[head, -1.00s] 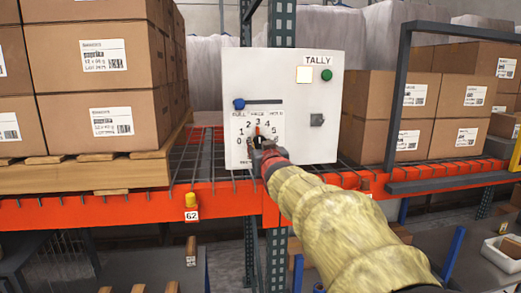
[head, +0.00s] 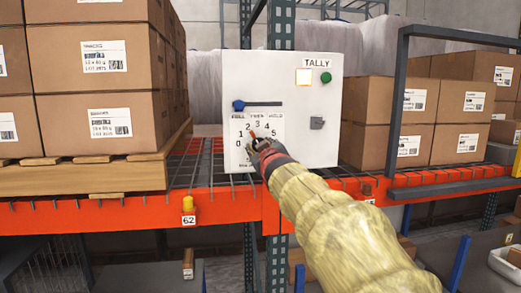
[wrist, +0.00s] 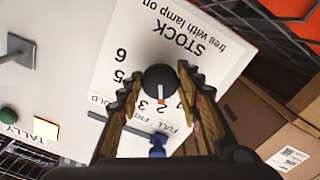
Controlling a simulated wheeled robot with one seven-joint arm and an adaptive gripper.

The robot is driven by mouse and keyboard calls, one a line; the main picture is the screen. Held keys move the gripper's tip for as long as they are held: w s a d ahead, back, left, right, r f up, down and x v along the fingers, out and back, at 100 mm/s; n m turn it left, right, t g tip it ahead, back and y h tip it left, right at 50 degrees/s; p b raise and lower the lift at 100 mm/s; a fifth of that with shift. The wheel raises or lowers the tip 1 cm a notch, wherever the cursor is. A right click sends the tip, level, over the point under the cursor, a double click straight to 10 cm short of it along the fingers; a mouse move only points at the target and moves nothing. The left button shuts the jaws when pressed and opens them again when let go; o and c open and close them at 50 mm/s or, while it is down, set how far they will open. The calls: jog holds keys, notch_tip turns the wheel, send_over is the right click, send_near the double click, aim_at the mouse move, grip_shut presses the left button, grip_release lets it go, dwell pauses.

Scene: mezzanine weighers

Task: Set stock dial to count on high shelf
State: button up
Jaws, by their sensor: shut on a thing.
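The white TALLY box (head: 305,118) stands on the high shelf. Its front has a STOCK plate (wrist: 205,50) with numbers 0 to 6 in an arc around a black dial (wrist: 160,78). The dial's red pointer (head: 253,135) is at about 2 in the head view; the fingers hide some numbers in the wrist view. My gripper (head: 264,147) is shut on the dial, one finger on each side of the knob. A square lamp (head: 303,77) glows pale yellow beside a green button (head: 326,77). A blue knob (head: 239,106) sits at the left end of a dark slot.
Stacked cartons (head: 95,75) on a pallet stand left of the box, and more cartons (head: 440,110) stand right. An orange shelf beam (head: 100,212) runs below, with a yellow fixture (head: 188,203) above label 62. A dark frame (head: 405,90) rises at right.

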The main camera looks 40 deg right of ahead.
jog(key=o, duration=1.1)
jog(key=shift+o, duration=0.2)
jog(key=v, duration=1.2)
jog(key=shift+d+f, duration=0.1)
